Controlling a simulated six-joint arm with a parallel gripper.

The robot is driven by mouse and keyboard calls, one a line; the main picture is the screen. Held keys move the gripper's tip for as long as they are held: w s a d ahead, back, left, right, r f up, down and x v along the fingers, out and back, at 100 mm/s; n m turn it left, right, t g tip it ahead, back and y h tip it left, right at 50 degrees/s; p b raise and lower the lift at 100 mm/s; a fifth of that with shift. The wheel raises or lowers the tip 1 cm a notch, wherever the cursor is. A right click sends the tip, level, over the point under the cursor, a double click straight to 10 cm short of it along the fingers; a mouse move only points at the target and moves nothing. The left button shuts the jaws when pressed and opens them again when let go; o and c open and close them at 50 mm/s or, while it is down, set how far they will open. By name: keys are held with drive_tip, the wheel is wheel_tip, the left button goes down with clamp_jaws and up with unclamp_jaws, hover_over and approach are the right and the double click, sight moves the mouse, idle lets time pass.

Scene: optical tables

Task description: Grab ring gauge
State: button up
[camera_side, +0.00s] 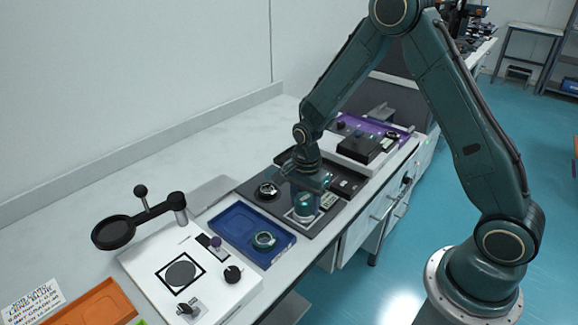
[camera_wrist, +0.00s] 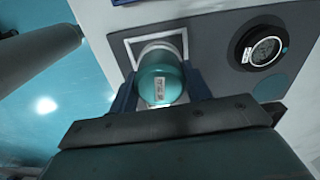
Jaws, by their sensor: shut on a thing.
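My gripper (camera_side: 310,186) is low over the dark grey panel and shut on a teal cylinder (camera_side: 304,205). In the wrist view the cylinder (camera_wrist: 160,82) has a small pale label and sits between the two fingers of my gripper (camera_wrist: 160,90). The cylinder is over a white square outline (camera_wrist: 130,48) on the panel; I cannot tell if it touches the panel. A ring-shaped piece (camera_side: 263,240), teal and pale, lies in the blue tray (camera_side: 232,226), apart from my gripper. It looks like the ring gauge.
A round black dial (camera_side: 267,190) stands on the grey panel (camera_side: 268,208), left of my gripper; it also shows in the wrist view (camera_wrist: 262,48). A white board (camera_side: 150,266) with knobs and a magnifier (camera_side: 113,233) are at the left. A black box (camera_side: 366,150) lies behind.

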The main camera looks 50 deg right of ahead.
sight(305, 197)
drive_tip(key=shift+r, duration=0.1)
wheel_tip(305, 197, up, 20)
idle(0.7)
idle(0.5)
